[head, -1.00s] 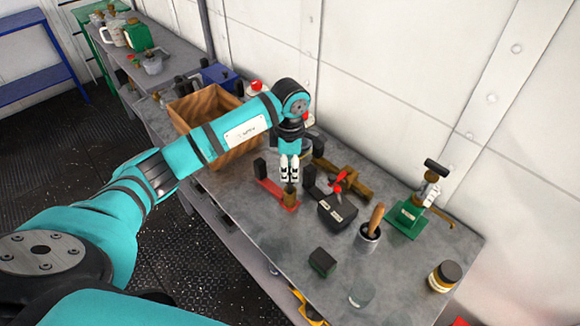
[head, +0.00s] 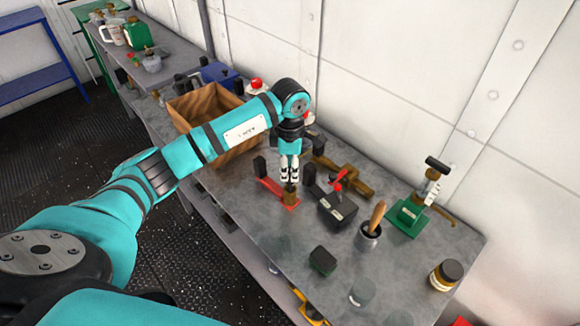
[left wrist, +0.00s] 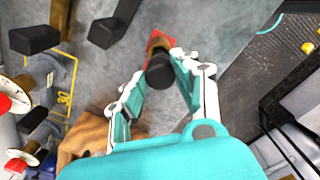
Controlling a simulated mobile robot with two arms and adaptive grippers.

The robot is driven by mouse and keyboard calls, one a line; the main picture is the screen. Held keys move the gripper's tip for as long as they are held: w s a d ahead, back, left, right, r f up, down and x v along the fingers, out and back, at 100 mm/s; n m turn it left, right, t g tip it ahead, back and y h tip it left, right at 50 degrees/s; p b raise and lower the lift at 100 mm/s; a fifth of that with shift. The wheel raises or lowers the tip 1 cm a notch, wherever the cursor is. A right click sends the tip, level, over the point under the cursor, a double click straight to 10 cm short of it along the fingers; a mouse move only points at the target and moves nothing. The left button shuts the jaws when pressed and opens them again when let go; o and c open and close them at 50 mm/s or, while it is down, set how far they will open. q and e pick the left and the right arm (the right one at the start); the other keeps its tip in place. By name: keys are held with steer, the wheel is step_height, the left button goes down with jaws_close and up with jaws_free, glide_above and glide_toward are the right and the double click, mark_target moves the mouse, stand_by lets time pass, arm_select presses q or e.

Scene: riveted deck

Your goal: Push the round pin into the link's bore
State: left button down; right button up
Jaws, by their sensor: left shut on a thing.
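My left gripper (head: 289,179) points down above the bench in the head view. In the left wrist view its fingers (left wrist: 160,75) are closed around a dark round pin (left wrist: 160,70), seen nearly end-on. Below the fingers is the red link (head: 275,191), lying on the bench with a brass-coloured round boss (head: 291,196) at its near end. In the left wrist view the pin overlaps the red link (left wrist: 166,37) and its boss. The bore is hidden, so I cannot tell whether the pin's tip is in it. My right gripper is not in view.
A wooden crate (head: 235,158) is behind on the left. A cup with a wooden handle (head: 369,238) and a green block (head: 322,262) stand nearer the front.

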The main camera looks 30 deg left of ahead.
arm_select(q)
steer(key=shift+f+b, duration=0.7)
steer(key=shift+f, duration=0.15)
steer(key=shift+f+b, duration=0.75)
steer(key=shift+f, duration=0.1)
steer(key=c, duration=0.9)
jaws_free()
steer(key=shift+r, duration=0.1)
steer(key=shift+r, duration=0.4)
step_height(320, 180, up, 11)
steer(key=shift+r, duration=0.1)
